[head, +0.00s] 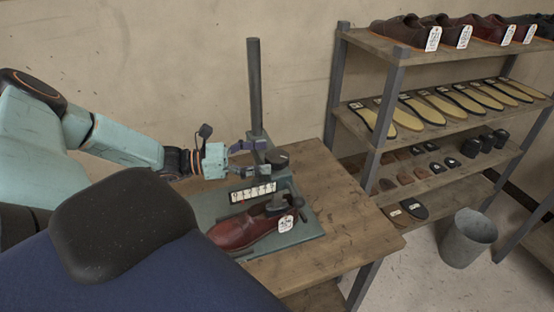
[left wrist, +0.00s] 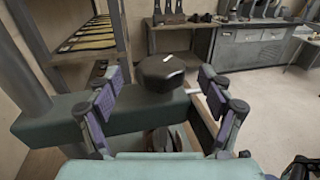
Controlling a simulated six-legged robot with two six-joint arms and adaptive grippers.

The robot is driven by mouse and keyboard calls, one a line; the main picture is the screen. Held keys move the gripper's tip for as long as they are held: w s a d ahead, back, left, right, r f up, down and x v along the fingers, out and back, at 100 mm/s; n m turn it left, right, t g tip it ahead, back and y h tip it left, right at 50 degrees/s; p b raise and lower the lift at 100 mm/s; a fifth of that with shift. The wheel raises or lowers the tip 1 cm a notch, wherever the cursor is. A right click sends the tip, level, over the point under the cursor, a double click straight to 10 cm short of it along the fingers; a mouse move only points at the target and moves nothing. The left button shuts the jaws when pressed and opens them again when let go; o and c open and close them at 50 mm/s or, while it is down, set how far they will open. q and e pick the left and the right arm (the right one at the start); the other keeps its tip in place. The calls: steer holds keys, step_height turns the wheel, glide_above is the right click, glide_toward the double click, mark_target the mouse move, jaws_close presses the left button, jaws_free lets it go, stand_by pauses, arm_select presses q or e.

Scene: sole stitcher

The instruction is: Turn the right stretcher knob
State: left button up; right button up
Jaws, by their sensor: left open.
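A dark round knob (head: 277,158) sits on top of the green stitcher stand (head: 318,222), beside its tall post. In the left wrist view the knob (left wrist: 162,73) has a faceted rim and a short white mark on top. My left gripper (head: 262,158) reaches in from the left with its fingers spread and empty. In the left wrist view the fingers of the left gripper (left wrist: 161,80) stand on either side of the knob, with visible gaps. Below the knob a red-brown shoe (head: 240,231) with a white tag lies on the stand. My right gripper does not show.
The stand is on a wooden table (head: 365,235) with bare wood at its right. A numbered white strip (head: 253,192) is on the stand. Shelves (head: 410,60) with shoes and soles stand at the right, and a grey bin (head: 468,240) is on the floor.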

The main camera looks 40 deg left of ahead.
mark_target(278, 154)
arm_select(q)
steer(key=b+x, duration=0.1)
steer(key=x, duration=0.2)
steer(key=shift+d+b, duration=0.2)
steer(key=shift+b, duration=0.15)
steer(key=shift+w+d, duration=0.25)
steer(key=shift+w, duration=0.25)
steer(key=shift+s+r, duration=0.1)
steer(key=shift+s, duration=0.05)
steer(key=c, duration=1.2)
steer(key=shift+b, duration=0.3)
